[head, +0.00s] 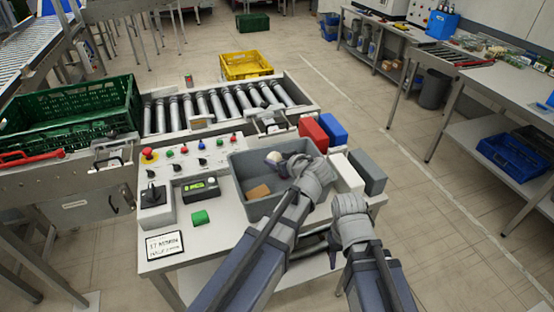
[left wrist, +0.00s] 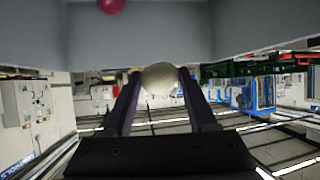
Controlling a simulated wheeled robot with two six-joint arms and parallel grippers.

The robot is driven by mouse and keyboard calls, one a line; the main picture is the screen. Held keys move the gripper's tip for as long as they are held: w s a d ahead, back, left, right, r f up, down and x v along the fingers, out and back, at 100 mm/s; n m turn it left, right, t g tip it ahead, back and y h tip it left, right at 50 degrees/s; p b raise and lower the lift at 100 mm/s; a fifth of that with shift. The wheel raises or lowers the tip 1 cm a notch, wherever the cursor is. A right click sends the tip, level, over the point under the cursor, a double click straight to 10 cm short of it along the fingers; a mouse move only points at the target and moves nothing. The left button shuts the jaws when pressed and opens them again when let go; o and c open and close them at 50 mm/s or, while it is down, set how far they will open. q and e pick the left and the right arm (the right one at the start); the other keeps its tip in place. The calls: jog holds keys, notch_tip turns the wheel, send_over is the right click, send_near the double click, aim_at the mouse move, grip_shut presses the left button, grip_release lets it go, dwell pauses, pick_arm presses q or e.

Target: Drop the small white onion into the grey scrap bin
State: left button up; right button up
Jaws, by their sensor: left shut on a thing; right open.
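The small white onion (head: 274,157) is pinched between the fingertips of my left gripper (head: 276,160), and it also shows between both fingers in the left wrist view (left wrist: 161,79). The grey scrap bin (head: 243,208) stands on the control table, open at the top. My left gripper and the onion appear over the bin's opening; their exact height is hard to tell. A brown piece (head: 258,192) lies inside the bin. My right gripper (head: 333,250) is open at the table's front right edge, its fingers partly hidden by my arm.
A red block (head: 313,133), a blue block (head: 333,130), a white block (head: 344,173) and a grey block (head: 368,171) stand right of the bin. A control panel (head: 190,153) with buttons is at its left. A roller conveyor (head: 215,105) and green crate (head: 70,115) lie behind.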

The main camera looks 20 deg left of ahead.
pick_arm(q)
notch_tip(320, 180, down, 2)
jog(key=shift+b, duration=0.55)
pick_arm(e)
jog(key=shift+f, duration=0.95)
pick_arm(q)
jog(key=o, duration=1.4)
jog(key=shift+o, duration=0.2)
jog(key=shift+r, duration=0.1)
